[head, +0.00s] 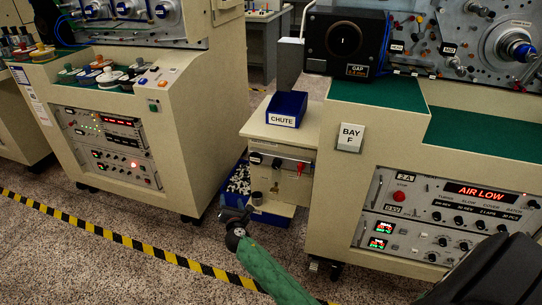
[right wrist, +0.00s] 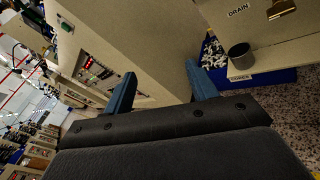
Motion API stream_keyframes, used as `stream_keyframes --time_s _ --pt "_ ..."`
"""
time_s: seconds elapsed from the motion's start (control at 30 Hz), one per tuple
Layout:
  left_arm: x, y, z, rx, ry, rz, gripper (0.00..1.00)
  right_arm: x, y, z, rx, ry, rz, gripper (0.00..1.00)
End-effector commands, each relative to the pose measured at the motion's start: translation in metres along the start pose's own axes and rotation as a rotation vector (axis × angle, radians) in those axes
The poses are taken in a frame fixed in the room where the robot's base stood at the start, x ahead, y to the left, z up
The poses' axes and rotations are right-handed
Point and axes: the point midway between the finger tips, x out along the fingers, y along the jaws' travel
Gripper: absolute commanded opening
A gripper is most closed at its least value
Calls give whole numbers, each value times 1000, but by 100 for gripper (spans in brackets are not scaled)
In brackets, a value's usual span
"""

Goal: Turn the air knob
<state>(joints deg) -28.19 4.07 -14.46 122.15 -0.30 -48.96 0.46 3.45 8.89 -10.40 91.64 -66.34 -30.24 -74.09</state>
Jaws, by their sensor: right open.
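A small beige cabinet (head: 259,133) between the two machines has a row of small fittings on its front. They include a dark knob (head: 277,162) and a red fitting (head: 300,167). Their labels are too small to read in the head view, so I cannot tell which is the air knob. A display (head: 482,192) on the right machine reads "AIR LOW" in red. My right gripper (head: 235,213) is low in front of the cabinet, left of the fittings and apart from them. In the right wrist view its blue fingers (right wrist: 160,88) are spread and empty. My left gripper is out of view.
A blue bin of pale parts (head: 238,182) and a dark cup (head: 257,198) are close to my right gripper. A "DRAIN" label (right wrist: 238,10) shows in the right wrist view. A blue "CHUTE" bin (head: 287,107) tops the cabinet. Yellow-black tape (head: 120,239) crosses the floor.

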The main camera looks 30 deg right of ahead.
Motion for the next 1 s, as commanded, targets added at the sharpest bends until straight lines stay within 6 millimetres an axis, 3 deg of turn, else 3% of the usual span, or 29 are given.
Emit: stream_keyframes --time_s 0.03,0.1,0.23,0.4,0.63,1.0 --pt "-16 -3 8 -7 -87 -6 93 10 -10 26 -91 -27 -68 57" --pt "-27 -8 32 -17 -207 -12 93 21 -34 46 -221 -62 -165 57" --pt "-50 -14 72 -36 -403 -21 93 34 -71 80 -429 -112 -326 57" --pt "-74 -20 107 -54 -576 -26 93 40 -101 110 -610 -148 -469 57" --pt "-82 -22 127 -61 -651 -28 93 45 -116 124 -686 -162 -532 57" --pt "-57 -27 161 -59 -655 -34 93 88 -135 140 -684 -161 -530 57"
